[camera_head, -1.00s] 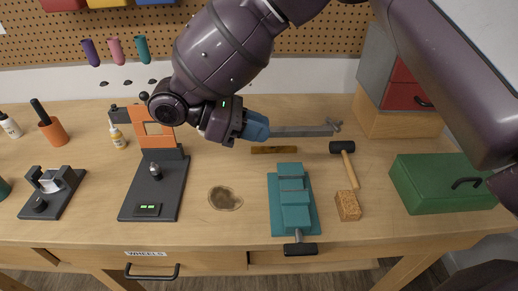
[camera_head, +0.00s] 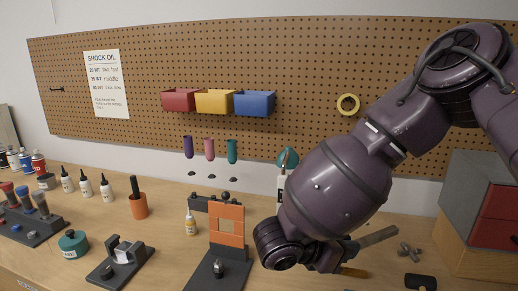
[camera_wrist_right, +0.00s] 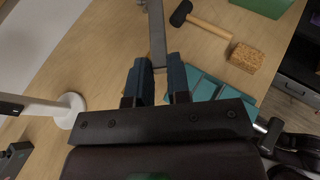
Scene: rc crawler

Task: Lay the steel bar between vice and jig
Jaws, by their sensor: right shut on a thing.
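My right gripper (camera_head: 346,250) is shut on a grey steel bar (camera_head: 378,237), which sticks out to the right above the bench. In the right wrist view, the bar (camera_wrist_right: 157,32) runs forward from between the blue fingers (camera_wrist_right: 155,80). The teal vice (camera_wrist_right: 205,86) lies just beyond and right of the fingers there; it is out of the head view. An orange-and-dark upright fixture, which looks like the jig (camera_head: 226,240), stands left of my right gripper. My left gripper is not in view.
A cork-like block (camera_wrist_right: 246,57) is near the vice. A white round base (camera_wrist_right: 70,108) stands left of the fingers.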

